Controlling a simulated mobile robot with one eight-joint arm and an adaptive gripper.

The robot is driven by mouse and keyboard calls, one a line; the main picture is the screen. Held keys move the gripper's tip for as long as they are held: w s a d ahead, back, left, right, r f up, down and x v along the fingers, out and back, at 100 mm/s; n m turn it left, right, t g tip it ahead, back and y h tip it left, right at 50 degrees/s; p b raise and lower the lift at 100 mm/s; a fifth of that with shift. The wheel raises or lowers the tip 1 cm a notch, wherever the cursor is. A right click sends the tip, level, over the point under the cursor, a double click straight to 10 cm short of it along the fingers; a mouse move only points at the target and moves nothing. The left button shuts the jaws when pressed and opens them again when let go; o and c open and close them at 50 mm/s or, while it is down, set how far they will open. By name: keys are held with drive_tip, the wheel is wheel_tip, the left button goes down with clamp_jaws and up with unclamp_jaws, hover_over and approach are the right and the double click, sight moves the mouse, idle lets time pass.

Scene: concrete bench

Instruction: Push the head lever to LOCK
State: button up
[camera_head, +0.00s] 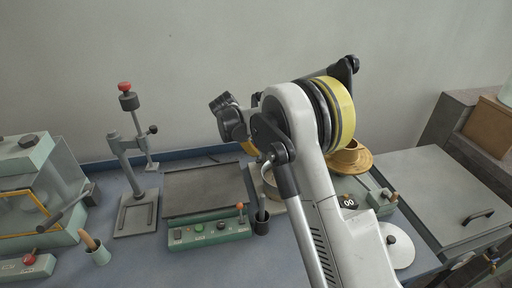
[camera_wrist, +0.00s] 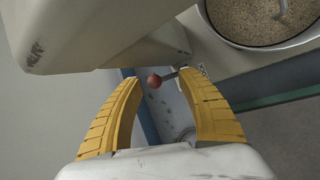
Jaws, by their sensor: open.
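A lever with a round reddish knob (camera_wrist: 154,82) and a short dark rod shows in the wrist view. A large beige body (camera_wrist: 90,35) fills the upper left beside the lever. In the head view my arm hides the lever and most of my gripper.
A metal bowl of grain (camera_wrist: 255,30) lies at the wrist view's upper right. In the head view, a green control box (camera_head: 210,232), a dark flat plate (camera_head: 203,190) and a red-knobbed stand (camera_head: 131,165) lie left of my arm. A tan dish (camera_head: 362,160) stands right.

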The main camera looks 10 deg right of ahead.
drive_tip(key=v, duration=1)
drive_tip(key=shift+r, duration=0.2)
drive_tip(key=shift+s, duration=0.2)
